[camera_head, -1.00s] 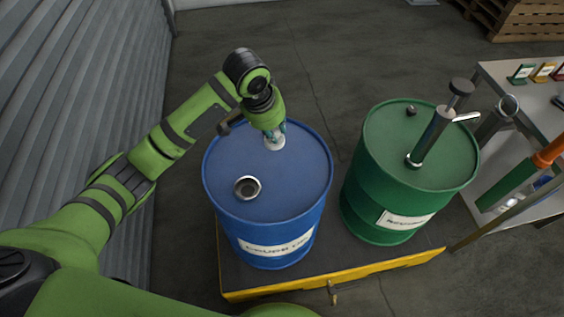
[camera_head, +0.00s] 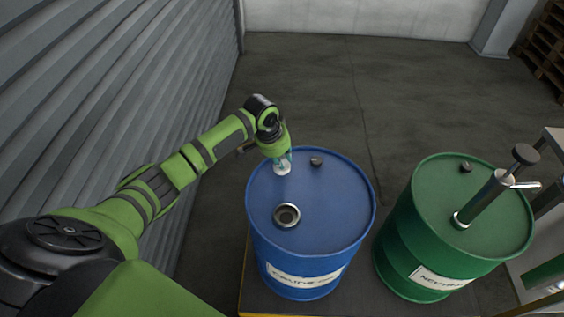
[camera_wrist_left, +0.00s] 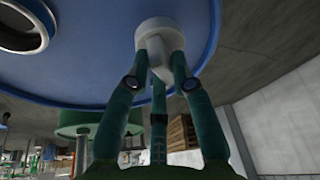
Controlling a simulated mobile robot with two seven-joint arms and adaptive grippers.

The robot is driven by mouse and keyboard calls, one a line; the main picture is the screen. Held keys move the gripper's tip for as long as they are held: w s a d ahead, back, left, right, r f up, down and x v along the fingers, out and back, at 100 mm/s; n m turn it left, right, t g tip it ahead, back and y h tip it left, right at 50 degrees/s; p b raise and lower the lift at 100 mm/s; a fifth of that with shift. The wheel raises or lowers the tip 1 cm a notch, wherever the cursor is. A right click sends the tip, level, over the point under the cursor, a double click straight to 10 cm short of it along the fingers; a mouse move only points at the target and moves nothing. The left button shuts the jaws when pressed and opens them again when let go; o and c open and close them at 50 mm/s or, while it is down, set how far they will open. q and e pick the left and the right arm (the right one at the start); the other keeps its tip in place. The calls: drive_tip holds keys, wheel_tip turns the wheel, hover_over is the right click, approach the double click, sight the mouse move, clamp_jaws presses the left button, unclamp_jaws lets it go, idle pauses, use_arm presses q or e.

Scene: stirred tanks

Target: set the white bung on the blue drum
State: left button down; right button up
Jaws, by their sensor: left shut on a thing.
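The blue drum (camera_head: 345,195) stands upright with a label on its side. Its lid has a metal-rimmed round opening (camera_head: 287,215) near the front and a small dark cap (camera_head: 316,161) near the back. My left gripper (camera_head: 282,160) is over the left back part of the lid, behind the opening. It is shut on the white bung (camera_head: 283,169). The left wrist view shows the bung (camera_wrist_left: 157,36) between the fingers of the gripper (camera_wrist_left: 157,75), against the blue lid (camera_wrist_left: 90,60). I cannot tell whether it touches the lid. The opening (camera_wrist_left: 25,28) lies apart from it there. My right gripper is not in view.
A green drum (camera_head: 440,225) with a metal hand pump (camera_head: 487,198) stands close to the right. Both drums stand on a dark pallet with a yellow edge (camera_head: 262,315). A corrugated wall (camera_head: 110,90) rises at the left. The floor behind is clear.

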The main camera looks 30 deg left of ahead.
use_arm(q)
drive_tip(key=shift+f, duration=1.2)
drive_tip(key=shift+f, duration=0.1)
drive_tip(key=shift+f, duration=0.1)
drive_tip(key=c, duration=1.1)
unclamp_jaws()
drive_tip(key=v, duration=1.2)
drive_tip(key=shift+r, duration=0.2)
